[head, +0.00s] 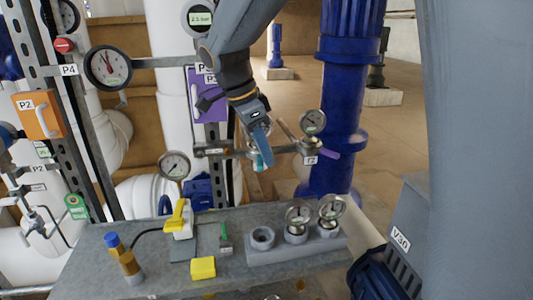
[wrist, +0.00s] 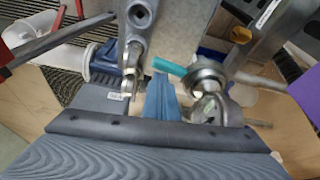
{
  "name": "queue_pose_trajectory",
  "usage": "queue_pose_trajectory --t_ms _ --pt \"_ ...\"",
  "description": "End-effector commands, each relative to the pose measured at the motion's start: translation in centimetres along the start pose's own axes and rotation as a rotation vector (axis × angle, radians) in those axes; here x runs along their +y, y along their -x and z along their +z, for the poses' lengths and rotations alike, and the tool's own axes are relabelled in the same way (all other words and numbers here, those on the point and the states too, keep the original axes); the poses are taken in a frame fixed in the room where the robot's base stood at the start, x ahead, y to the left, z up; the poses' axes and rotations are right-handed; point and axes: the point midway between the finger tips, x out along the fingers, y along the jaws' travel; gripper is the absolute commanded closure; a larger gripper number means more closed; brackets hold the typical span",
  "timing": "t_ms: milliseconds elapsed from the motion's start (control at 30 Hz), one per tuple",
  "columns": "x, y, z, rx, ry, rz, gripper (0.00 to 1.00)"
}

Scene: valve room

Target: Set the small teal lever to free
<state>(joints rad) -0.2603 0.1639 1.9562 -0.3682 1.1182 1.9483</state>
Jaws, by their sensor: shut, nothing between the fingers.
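The small teal lever (wrist: 168,67) sticks out to the left from a round metal valve fitting (wrist: 206,76) in the wrist view. In the head view only a bit of teal (head: 258,163) shows beside my fingertips, in front of the pipe run. My gripper (head: 262,150) points down at this lever, with its blue fingers together and empty. In the wrist view the closed fingers (wrist: 162,100) end just below the lever; I cannot tell whether they touch it. The lever's own label and its free mark are not readable.
A purple lever (head: 326,150) and a gauge (head: 312,122) sit right of my gripper on the same pipe. A purple panel (head: 207,95) stands behind on the left. Below is a grey bench (head: 130,232) with gauges, a yellow-handled tool (head: 178,218) and a blue-capped bottle (head: 122,260).

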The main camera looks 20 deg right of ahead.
Motion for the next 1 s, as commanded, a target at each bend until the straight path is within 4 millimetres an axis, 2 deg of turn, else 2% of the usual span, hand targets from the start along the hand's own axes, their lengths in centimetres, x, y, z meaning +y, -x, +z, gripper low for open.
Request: queue_pose_trajectory --t_ms 1000 --pt "-1.0 -0.4 -1.2 0.000 0.001 0.000 1.00"
